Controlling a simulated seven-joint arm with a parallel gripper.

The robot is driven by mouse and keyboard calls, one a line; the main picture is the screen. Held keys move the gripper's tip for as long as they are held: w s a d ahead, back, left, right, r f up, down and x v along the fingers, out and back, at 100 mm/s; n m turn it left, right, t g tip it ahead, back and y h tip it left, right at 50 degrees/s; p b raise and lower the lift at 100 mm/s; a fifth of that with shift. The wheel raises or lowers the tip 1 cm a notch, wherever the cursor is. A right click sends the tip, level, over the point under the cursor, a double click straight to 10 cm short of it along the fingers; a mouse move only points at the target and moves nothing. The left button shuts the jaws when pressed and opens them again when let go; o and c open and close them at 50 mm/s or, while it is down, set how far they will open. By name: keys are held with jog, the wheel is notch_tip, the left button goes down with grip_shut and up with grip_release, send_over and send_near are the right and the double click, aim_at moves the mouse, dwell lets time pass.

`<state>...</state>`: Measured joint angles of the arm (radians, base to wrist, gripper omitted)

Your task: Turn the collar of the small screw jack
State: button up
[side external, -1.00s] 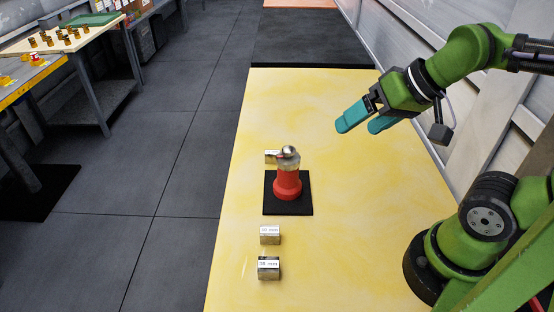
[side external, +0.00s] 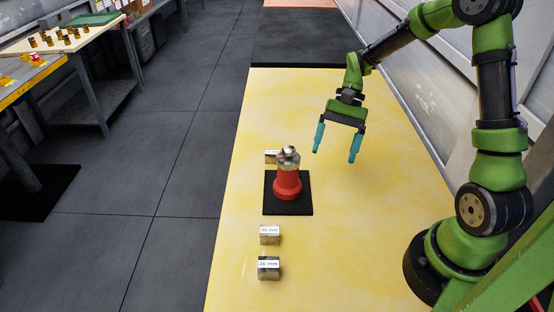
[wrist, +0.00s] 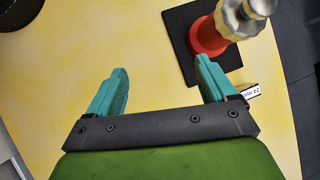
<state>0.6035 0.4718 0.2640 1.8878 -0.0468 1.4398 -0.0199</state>
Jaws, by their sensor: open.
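The small screw jack (side external: 287,182) has a red base and a metal collar (side external: 288,160) on top. It stands upright on a black square mat (side external: 300,206) on the yellow table. In the wrist view the jack (wrist: 209,38) is at the upper right, beyond the right finger, with its metal top (wrist: 243,15) near the edge. My gripper (side external: 334,156) is open and empty, teal fingers pointing down, to the right of the jack and apart from it. Its open fingers also show in the wrist view (wrist: 162,82).
A metal block (side external: 271,157) lies just behind the jack; the wrist view shows its 24 mm label (wrist: 250,91). Two more labelled blocks, 30 mm (side external: 270,235) and 36 mm (side external: 268,268), stand in front. The table's right side is clear.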

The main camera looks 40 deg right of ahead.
jog(key=w+f+m+y, duration=0.1)
jog(key=y, duration=0.1)
jog(key=w+d+f+m+y, duration=0.1)
jog(key=f+y, duration=0.1)
jog(key=y, duration=0.1)
jog(key=w+d+f+m+y, duration=0.1)
jog(key=w+m+y, duration=0.1)
jog(key=shift+d+f+g, duration=0.25)
jog(key=shift+f+g, duration=0.05)
jog(key=w+y, duration=0.1)
jog(key=w+d+r+m+y, duration=0.1)
jog(key=y, duration=0.1)
jog(key=shift+d+r+t, duration=0.1)
jog(key=shift+t, duration=0.3)
notch_tip(320, 180, up, 2)
jog(key=w+r+y, duration=0.1)
send_near(281, 164)
jog(key=shift+m, duration=0.4)
jog(key=a, duration=0.6)
jog(key=s+a, duration=0.1)
jog(key=a, duration=0.2)
jog(key=shift+f, duration=0.2)
jog(key=c, duration=1)
